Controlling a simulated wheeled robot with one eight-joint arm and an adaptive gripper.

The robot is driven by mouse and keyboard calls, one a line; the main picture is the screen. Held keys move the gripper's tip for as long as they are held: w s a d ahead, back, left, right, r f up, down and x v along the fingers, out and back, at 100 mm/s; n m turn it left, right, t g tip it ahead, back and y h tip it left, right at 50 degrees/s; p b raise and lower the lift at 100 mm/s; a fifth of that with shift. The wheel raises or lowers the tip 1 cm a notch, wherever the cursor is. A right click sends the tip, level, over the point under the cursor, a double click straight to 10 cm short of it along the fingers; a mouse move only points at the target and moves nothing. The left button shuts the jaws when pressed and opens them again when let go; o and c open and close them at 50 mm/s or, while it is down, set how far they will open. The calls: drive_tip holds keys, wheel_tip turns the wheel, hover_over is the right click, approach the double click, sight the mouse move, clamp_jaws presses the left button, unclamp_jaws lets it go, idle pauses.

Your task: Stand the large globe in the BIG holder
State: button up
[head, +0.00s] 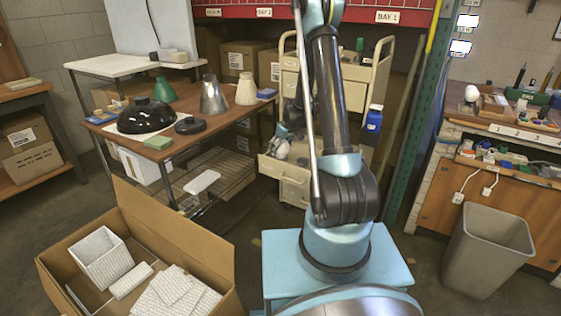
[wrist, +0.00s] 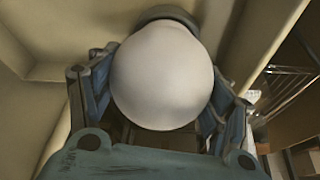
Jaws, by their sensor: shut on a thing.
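My gripper (wrist: 166,78) is shut on a large white globe (wrist: 163,82), with a finger on each side of it. A dark grey collar or cap (wrist: 168,14) shows at the globe's far end. In the head view my gripper (head: 288,138) is at the cart's open drawer, and the pale globe (head: 281,151) shows just below it, partly covered. A smaller-looking white round thing (head: 471,93) is on the right workbench, beside a wooden block (head: 494,103). I cannot tell which thing is the BIG holder.
The cream cart (head: 350,92) has its drawer (head: 285,170) pulled out around my gripper. A brown table (head: 165,140) with lampshades stands left. An open carton (head: 190,240) and a grey bin (head: 488,250) are on the floor. The right workbench (head: 515,130) is crowded.

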drive_tip(key=shift+f, duration=0.7)
idle(1.9)
drive_tip(key=o, duration=1.1)
drive_tip(key=shift+c, duration=0.2)
drive_tip(key=shift+r, duration=0.1)
